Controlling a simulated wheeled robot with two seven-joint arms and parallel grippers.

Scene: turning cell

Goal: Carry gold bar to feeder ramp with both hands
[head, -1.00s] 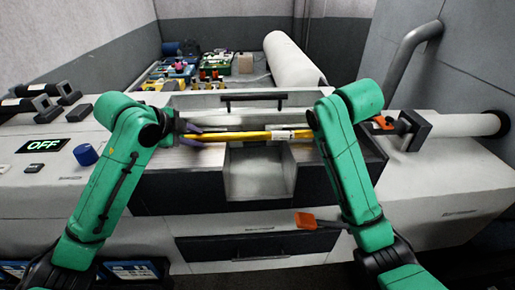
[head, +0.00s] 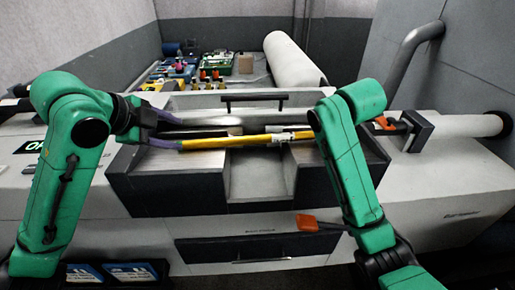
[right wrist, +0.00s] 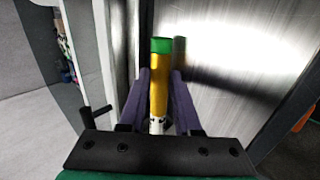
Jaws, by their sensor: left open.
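The gold bar (head: 220,142) is a thin yellow rod with a white label. It lies across the top of the grey chute that looks like the feeder ramp (head: 260,180). My left gripper (head: 166,131) is open at the bar's left end, its purple fingers spread. My right gripper is mostly hidden behind its own arm in the head view. In the right wrist view, the bar (right wrist: 159,88), with a green tip, runs between the two purple fingers of my right gripper (right wrist: 160,78); I cannot tell whether they press on it.
Dark blocks with pale tops flank the chute, and a slot with a dark bar handle (head: 254,98) stands behind it. A clamp (head: 408,130) is at the right. A white roll (head: 292,60) and several coloured parts lie at the back. A drawer (head: 258,247) is below.

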